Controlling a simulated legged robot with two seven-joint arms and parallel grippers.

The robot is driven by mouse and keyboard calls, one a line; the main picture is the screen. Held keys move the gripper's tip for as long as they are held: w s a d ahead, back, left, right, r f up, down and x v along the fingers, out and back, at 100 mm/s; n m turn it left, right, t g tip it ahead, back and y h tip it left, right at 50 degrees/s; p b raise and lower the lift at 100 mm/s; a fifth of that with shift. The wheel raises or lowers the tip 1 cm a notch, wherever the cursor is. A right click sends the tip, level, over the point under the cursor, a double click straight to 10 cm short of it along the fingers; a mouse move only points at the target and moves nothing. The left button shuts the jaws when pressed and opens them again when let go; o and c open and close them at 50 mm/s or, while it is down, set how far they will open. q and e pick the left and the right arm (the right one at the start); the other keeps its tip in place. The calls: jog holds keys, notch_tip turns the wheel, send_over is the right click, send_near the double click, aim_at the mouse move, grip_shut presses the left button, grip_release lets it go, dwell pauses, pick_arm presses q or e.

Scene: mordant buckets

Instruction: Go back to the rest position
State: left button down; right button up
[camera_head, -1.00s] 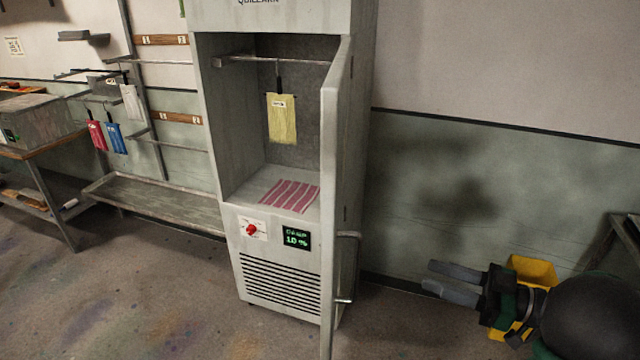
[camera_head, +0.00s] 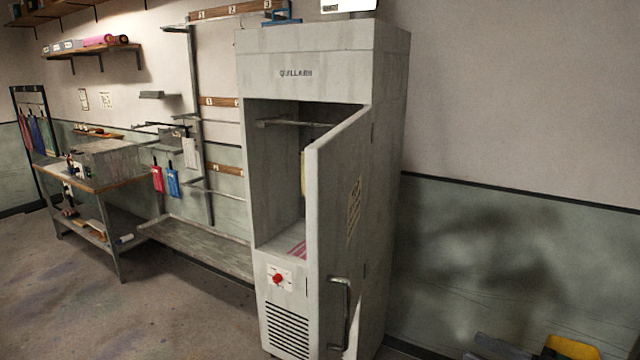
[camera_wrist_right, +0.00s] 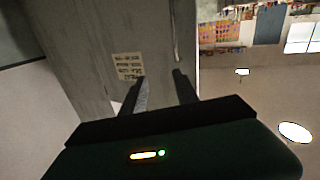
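The door's label (camera_wrist_right: 128,66) shows beyond the fingers in the wrist view. My left gripper is in neither view.
Red (camera_head: 157,180) and blue (camera_head: 173,182) pieces hang from a rack left of the cabinet. A workbench (camera_head: 75,178) stands farther left. The floor before the bench is clear.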

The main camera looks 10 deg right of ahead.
jog(key=w+d+f+m+t+h, duration=0.1)
jog(key=w+f+m+h, duration=0.3)
jog(key=w+h, duration=0.5)
notch_tip(320, 180, down, 5)
jog(key=w+a+m+g+h, duration=0.1)
jog(key=w+a+m+g, duration=0.1)
jog(key=w+g, duration=0.1)
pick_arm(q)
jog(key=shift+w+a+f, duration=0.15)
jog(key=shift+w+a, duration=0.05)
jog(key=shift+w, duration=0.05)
pick_arm(e)
jog(key=s+a+f+g, duration=0.5)
jog(key=s+a+f, duration=0.2)
jog(key=s+a, duration=0.2)
jog(key=s+a+f+m+g, duration=0.1)
jog(key=s+a+f+g, duration=0.4)
jog(key=s+a+f, duration=0.2)
jog(key=shift+s+a+m, duration=0.3)
jog(key=shift+s+a, duration=0.7)
jog(key=shift+s, duration=0.85)
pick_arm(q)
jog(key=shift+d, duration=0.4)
pick_arm(e)
jog(key=shift+d+f, duration=0.1)
jog(key=shift+d, duration=0.25)
